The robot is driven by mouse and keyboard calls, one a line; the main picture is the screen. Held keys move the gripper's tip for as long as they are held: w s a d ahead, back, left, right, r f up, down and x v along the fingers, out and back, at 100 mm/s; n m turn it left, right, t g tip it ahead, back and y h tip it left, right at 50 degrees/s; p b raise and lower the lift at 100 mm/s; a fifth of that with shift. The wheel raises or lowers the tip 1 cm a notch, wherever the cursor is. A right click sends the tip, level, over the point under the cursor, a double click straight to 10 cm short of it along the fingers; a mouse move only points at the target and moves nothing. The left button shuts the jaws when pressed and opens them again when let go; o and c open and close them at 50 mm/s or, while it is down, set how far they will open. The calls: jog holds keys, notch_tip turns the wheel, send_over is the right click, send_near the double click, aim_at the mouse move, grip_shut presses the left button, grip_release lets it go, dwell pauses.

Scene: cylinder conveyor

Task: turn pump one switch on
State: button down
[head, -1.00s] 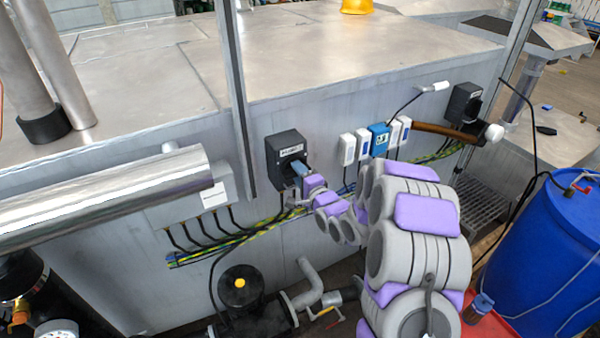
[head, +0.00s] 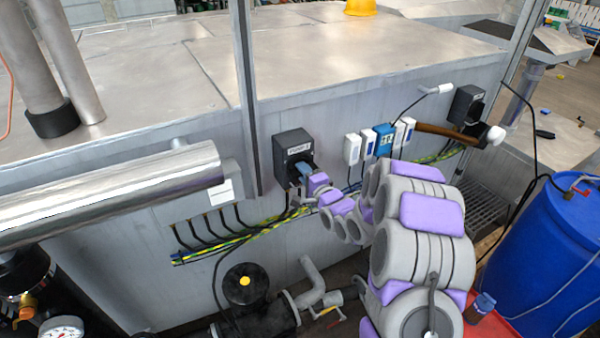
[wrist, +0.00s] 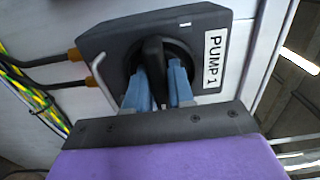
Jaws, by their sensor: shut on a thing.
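The pump one switch is a dark grey box (head: 290,146) on the metal wall in the head view. It also fills the top of the wrist view (wrist: 108,40), where its white label reads PUMP 1. Its black knob (wrist: 153,52) stands out from a round dark dial. My gripper (wrist: 158,78) has its blue fingers on both sides of the knob and is shut on it. In the head view my gripper (head: 305,170) is at the front of the box and hides most of the knob.
Blue and white socket boxes (head: 383,141) sit right of the switch, and a second dark switch box (head: 466,104) is further right. Cables (head: 262,229) run along the wall below. A vertical post (head: 246,95) stands just left of the switch. A blue barrel (head: 548,255) is at the right.

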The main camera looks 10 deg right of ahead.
jog(key=shift+d+f, duration=0.2)
jog(key=shift+d, duration=0.1)
jog(key=n+b, duration=0.2)
jog(key=n, duration=0.1)
jog(key=shift+f, duration=0.1)
jog(key=n+b, duration=0.3)
jog(key=n, duration=0.2)
jog(key=shift+n, duration=0.3)
jog(key=n+b, duration=0.4)
jog(key=n, duration=0.2)
jog(key=shift+w+r+n+b, duration=0.15)
jog(key=shift+n+b, duration=0.15)
jog(key=shift+n, duration=0.3)
jog(key=shift+s+r+n+b, duration=0.15)
jog(key=shift+n+b, duration=0.15)
jog(key=shift+n, duration=0.3)
jog(key=shift+w+n, duration=0.1)
jog(key=shift+n, duration=0.2)
jog(key=shift+r, duration=0.15)
jog(key=c, duration=1.1)
grip_release()
jog(key=shift+o, duration=0.2)
